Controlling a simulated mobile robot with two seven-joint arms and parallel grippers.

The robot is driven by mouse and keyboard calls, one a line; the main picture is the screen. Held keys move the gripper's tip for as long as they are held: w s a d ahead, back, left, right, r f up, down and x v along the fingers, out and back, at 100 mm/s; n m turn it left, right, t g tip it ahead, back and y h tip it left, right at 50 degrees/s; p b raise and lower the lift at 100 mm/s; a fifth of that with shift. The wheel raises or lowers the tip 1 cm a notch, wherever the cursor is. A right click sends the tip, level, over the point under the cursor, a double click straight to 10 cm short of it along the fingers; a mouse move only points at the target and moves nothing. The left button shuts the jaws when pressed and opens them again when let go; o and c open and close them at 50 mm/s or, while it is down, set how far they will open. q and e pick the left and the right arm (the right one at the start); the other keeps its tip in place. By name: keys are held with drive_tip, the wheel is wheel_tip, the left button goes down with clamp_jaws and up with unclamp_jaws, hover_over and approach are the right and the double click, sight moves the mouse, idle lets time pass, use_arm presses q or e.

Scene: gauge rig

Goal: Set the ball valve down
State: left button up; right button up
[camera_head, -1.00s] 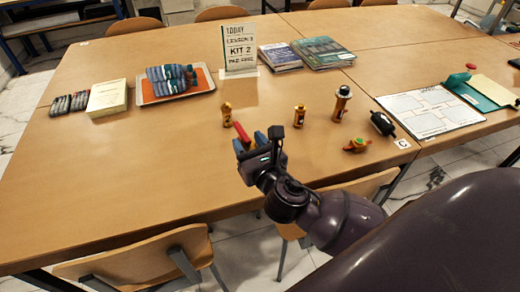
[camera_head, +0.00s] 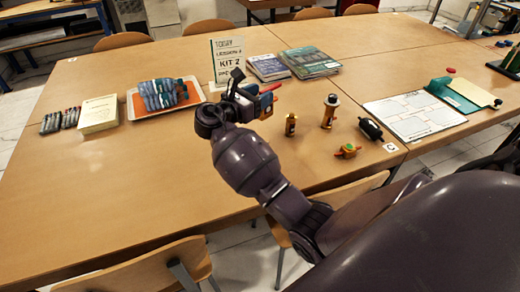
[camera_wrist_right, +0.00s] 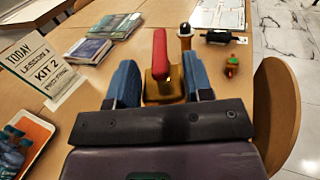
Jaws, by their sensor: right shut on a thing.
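The ball valve has a red lever handle and a brass body. My right gripper (camera_head: 262,98) is shut on it, near the front of the sign. In the right wrist view the valve's red handle (camera_wrist_right: 160,55) stands up between the blue fingers, and its brass body (camera_wrist_right: 164,90) sits low between them. In the head view only a bit of the red handle (camera_head: 269,88) shows; the gripper hides the rest. I cannot tell exactly how high the valve is above the table (camera_head: 120,190). My left gripper is not in view.
The KIT 2 sign (camera_head: 228,58) stands behind the gripper, with books (camera_head: 310,62) to its right. A tray (camera_head: 136,114) lies left. Brass fittings (camera_head: 290,124) (camera_head: 329,112), a red-and-green-topped part (camera_head: 347,151) and a black cylinder (camera_head: 371,129) are to the right. The front-left table is bare.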

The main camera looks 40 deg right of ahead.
wheel_tip(320, 180, down, 18)
drive_tip(key=b, duration=0.5)
drive_tip(key=shift+r, duration=0.2)
drive_tip(key=shift+f, duration=0.2)
drive_tip(key=o, duration=1.1)
